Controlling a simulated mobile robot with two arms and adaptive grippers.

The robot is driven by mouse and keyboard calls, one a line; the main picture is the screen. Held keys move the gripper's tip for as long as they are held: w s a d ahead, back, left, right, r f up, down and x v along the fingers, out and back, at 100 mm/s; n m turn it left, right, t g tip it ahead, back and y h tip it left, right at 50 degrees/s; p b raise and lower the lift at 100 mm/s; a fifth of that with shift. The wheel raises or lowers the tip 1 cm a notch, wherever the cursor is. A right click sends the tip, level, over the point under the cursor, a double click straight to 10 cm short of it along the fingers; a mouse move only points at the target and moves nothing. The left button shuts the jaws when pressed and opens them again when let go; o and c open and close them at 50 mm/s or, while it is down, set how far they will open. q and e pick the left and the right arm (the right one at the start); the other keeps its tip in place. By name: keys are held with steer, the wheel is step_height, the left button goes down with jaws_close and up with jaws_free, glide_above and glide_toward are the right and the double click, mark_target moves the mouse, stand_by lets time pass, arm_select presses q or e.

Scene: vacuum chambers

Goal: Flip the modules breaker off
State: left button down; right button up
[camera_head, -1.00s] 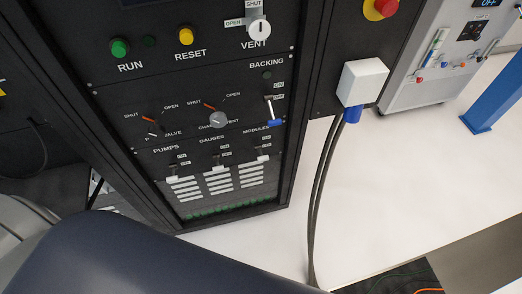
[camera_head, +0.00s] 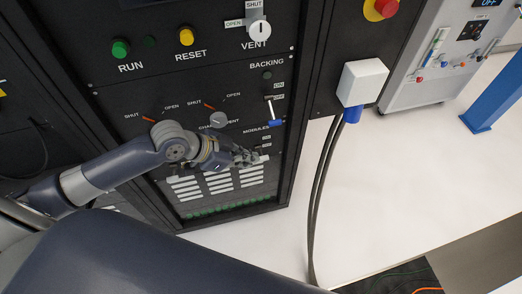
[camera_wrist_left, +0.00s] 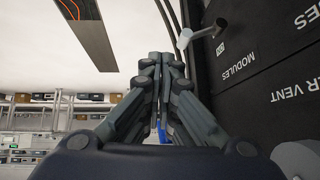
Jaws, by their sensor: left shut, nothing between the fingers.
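The modules breaker is a small lever with a pale tip on the black cabinet panel. It shows in the left wrist view (camera_wrist_left: 203,34), sticking out from the panel beside a small label and the MODULES lettering. In the head view my left gripper (camera_head: 254,158) is in front of the modules breaker spot, just below the MODULES label, and hides most of the lever. In the wrist view the fingers of this gripper (camera_wrist_left: 162,62) are together and empty, with their tips close to the lever's left side. I cannot tell whether they touch it. My right gripper is out of view.
The chamber vent knob (camera_head: 218,120) is up and left. A white box (camera_head: 362,82) with hanging cables (camera_head: 318,200) is to the right. The floor beyond is open.

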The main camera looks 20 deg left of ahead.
arm_select(q)
steer(key=w+a+r+m, duration=0.1)
steer(key=a+r, duration=0.2)
steer(key=r, duration=0.3)
steer(key=shift+w+a+r+h, duration=0.2)
steer(key=shift+r+h, duration=0.05)
steer(key=shift+h, duration=0.05)
steer(key=p, duration=0.1)
glide_above(261, 160)
step_height(261, 160, down, 10)
steer(key=shift+r, duration=0.1)
steer(key=shift+w+f, duration=0.1)
steer(key=shift+f, duration=0.55)
steer(key=shift+s+d+f+t+p, duration=0.15)
steer(key=shift+s+t+p, duration=0.1)
steer(key=shift+t+p, duration=0.05)
